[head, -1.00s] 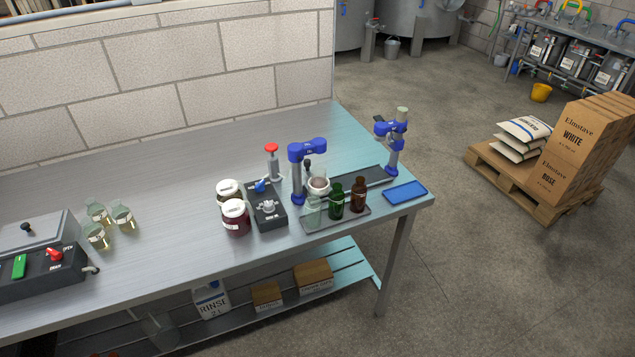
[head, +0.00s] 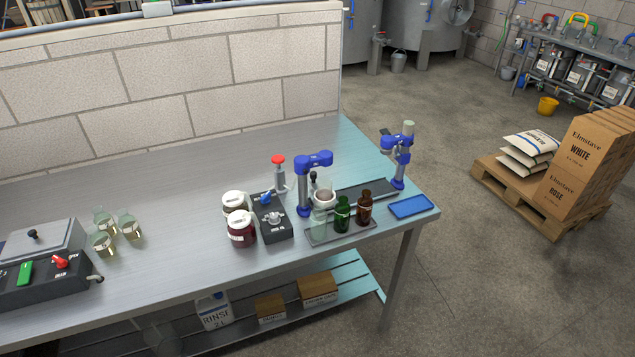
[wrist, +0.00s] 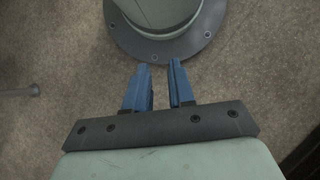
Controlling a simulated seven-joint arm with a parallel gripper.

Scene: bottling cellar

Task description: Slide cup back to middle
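A small pale round cup (head: 325,199) stands at the right part of the steel bench, close by the blue-armed stand (head: 305,190). A clear bottle in front partly hides it, so I cannot tell exactly what it rests on. My gripper (wrist: 160,63) shows only in the wrist view. Its two blue fingers are a little apart with nothing between them. It is over bare floor beside a round grey flanged base, and the cup is not in that view.
Clear, green (head: 342,214) and brown (head: 365,208) bottles stand on a tray in front of the cup. A black control box (head: 271,220) and two jars (head: 242,228) are to the left, a blue tray (head: 412,207) to the right. The bench's middle is clear.

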